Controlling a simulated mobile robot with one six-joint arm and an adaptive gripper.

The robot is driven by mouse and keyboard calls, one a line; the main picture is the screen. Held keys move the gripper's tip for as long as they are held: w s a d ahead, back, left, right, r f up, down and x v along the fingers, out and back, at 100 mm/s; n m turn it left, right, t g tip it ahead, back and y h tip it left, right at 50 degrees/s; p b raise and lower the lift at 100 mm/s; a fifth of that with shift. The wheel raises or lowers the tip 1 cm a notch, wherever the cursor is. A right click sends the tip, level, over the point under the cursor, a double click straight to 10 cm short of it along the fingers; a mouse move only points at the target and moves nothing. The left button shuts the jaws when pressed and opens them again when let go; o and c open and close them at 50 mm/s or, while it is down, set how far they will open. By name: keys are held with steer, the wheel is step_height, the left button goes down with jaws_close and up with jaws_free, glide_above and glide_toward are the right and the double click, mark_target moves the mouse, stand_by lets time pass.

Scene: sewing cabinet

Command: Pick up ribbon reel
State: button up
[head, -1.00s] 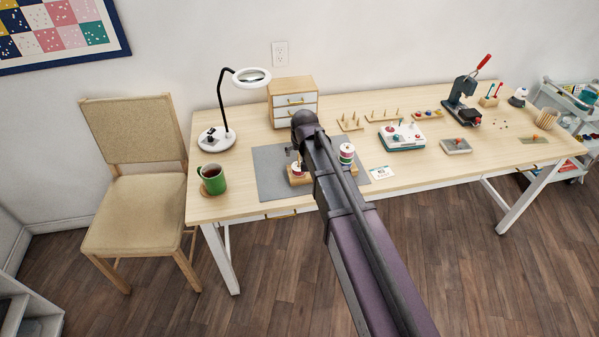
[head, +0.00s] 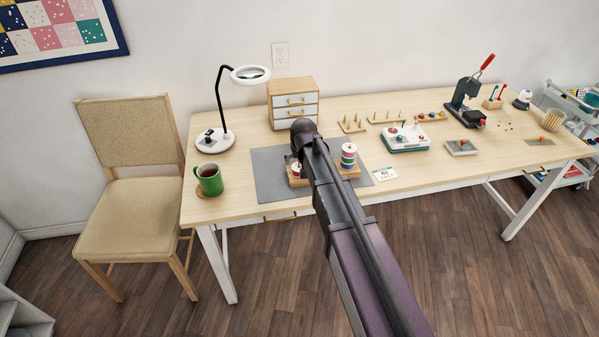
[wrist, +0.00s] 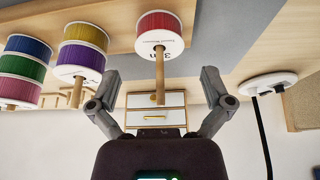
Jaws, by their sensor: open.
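The ribbon reels sit on wooden pegs. In the wrist view, which is upside down, a single red reel (wrist: 160,31) with a white label face is on a peg (wrist: 159,80). My fingers are largely hidden there.
The wooden holder lies on a grey mat (head: 268,165) on the table (head: 230,160). A small drawer cabinet (head: 293,98) and a magnifier lamp (head: 216,138) stand behind. A green mug (head: 209,181) is to the left. A white card (head: 385,173) lies right.

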mark_target(299, 167)
steer(key=shift+f, duration=0.1)
steer(key=b+x, duration=0.2)
steer(key=b, duration=0.1)
steer(key=shift+f, duration=0.5)
steer(key=shift+b+x, duration=1)
steer(key=shift+x, duration=0.05)
steer(key=c, duration=0.9)
